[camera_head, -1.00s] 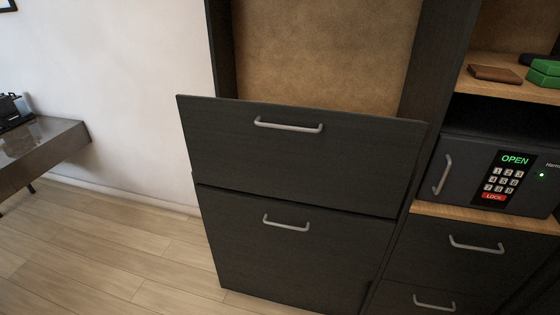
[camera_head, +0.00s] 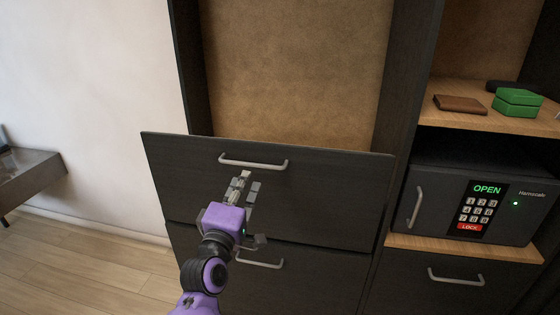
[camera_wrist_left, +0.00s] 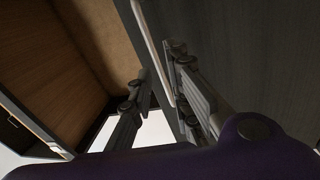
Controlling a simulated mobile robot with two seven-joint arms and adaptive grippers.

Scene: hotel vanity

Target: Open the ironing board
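No ironing board surface shows as such. A dark upper front panel (camera_head: 330,194) with a silver bar handle (camera_head: 253,163) stands below a tall open brown recess. The panel's top edge stands out in front of the cabinet frame. My left gripper (camera_head: 247,181) is just below and in front of this handle, its purple wrist coming from below. In the left wrist view, the gripper (camera_wrist_left: 160,66) has its fingers apart, with the handle bar (camera_wrist_left: 150,42) passing between them near the tips. I cannot tell whether they touch it. My right gripper is not in view.
A lower front panel (camera_head: 310,275) with its own handle (camera_head: 260,261) is partly behind my arm. At right are a safe (camera_head: 440,207), a brown wallet (camera_head: 460,105) and green boxes (camera_head: 518,102) on shelves. A desk (camera_head: 25,178) is at left; the floor between is clear.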

